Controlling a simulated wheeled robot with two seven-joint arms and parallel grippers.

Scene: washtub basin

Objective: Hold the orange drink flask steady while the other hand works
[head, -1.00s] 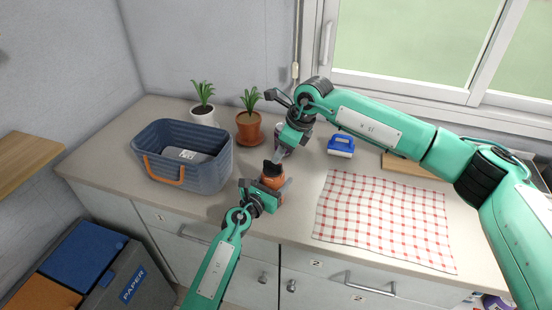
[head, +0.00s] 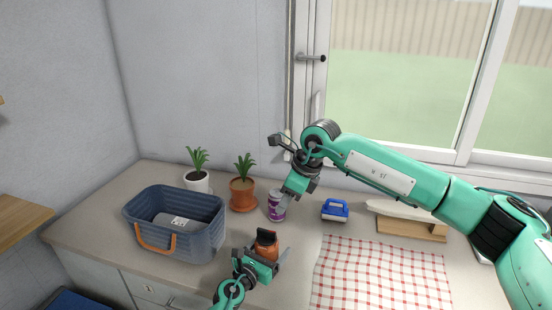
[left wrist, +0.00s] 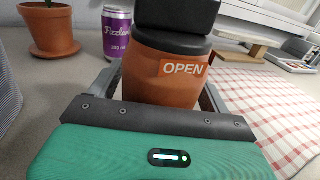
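The orange drink flask (head: 266,243) stands upright on the counter with its black cap (left wrist: 175,15) on. In the left wrist view its orange body (left wrist: 162,75) carries an "OPEN" label. My left gripper (head: 262,262) has one finger on each side of the flask's body and is shut on it. My right gripper (head: 290,194) is up and behind the flask, apart from it, and overlaps the purple can in the head view. Its fingertips are too small to show whether they are open.
The purple can (head: 276,208) stands behind the flask. A blue-grey basket (head: 195,245) with an orange handle is at left, with two potted plants behind it.

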